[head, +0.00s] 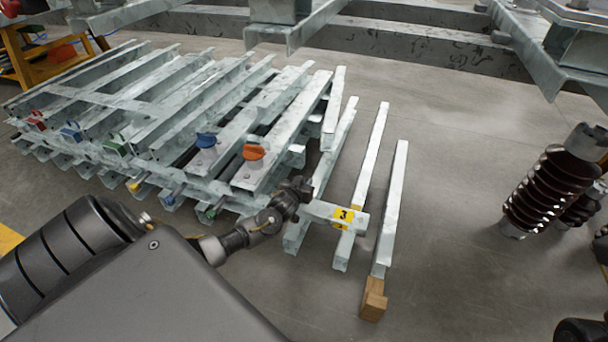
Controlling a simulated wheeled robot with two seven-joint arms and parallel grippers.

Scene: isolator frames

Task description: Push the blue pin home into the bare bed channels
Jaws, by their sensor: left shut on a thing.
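A blue pin head (206,140) stands on a grey steel channel in the upper layer of the stack. Another blue piece (71,132) shows at the stack's left end. The bed channels (250,120) lie side by side in layers. My left gripper (301,192) is at the stack's near right corner, right of and nearer than the blue pin head, apart from it. It is shut on what looks like a short steel piece (322,210) with a yellow tag marked 3. The jaw contact is partly hidden.
An orange pin head (253,152) and a green piece (116,146) are also on the stack. Loose steel bars (392,200) lie to the right, one with a wooden block (373,300). Brown ribbed insulators (550,190) stand at right. The floor between is clear.

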